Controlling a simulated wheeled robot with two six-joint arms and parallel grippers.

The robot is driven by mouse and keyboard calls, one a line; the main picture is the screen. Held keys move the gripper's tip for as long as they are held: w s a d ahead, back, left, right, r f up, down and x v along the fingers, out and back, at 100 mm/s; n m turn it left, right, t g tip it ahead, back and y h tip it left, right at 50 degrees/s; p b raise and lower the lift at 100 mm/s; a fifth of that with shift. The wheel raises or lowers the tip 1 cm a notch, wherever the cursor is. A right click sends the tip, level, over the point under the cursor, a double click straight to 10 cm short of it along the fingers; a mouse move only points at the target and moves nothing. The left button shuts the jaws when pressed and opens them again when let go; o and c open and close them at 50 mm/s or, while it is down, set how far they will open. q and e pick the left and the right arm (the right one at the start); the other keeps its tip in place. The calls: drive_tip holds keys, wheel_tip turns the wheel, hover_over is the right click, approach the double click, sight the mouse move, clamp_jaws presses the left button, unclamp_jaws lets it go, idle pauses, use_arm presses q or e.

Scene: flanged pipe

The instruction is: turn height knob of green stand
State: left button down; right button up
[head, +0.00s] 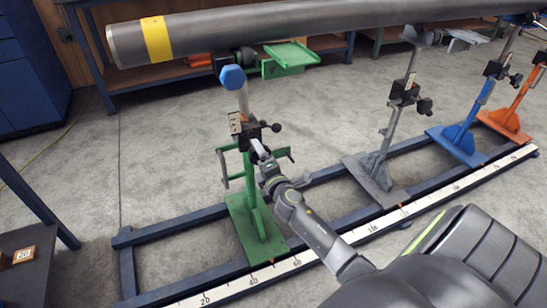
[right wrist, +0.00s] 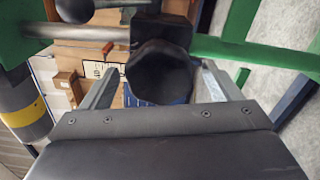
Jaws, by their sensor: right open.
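The green stand (head: 255,215) stands upright on the blue rail frame at the left of the head view. Its post carries a black clamp block (head: 245,131), with a small black ball-ended lever (head: 274,127) to the right and a blue cap on top. My right gripper (head: 257,147) reaches up to the near side of this block. In the right wrist view a dark faceted knob (right wrist: 160,70) sits between the spread fingers of my right gripper (right wrist: 160,88). The left finger is apart from the knob; contact at the right finger is unclear. The head view hides the knob behind the gripper. My left gripper is out of view.
A long grey pipe (head: 300,30) with a yellow band runs across the top, above the stands. Grey (head: 375,180), blue (head: 460,142) and orange (head: 508,122) stands line the rail to the right. A measuring scale (head: 300,262) runs along the front rail.

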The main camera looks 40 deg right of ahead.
drive_tip(key=v, duration=1.6)
drive_tip(key=shift+s+a, duration=0.2)
drive_tip(key=shift+s, duration=0.05)
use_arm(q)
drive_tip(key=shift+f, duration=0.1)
use_arm(e)
drive_tip(key=shift+r, duration=0.1)
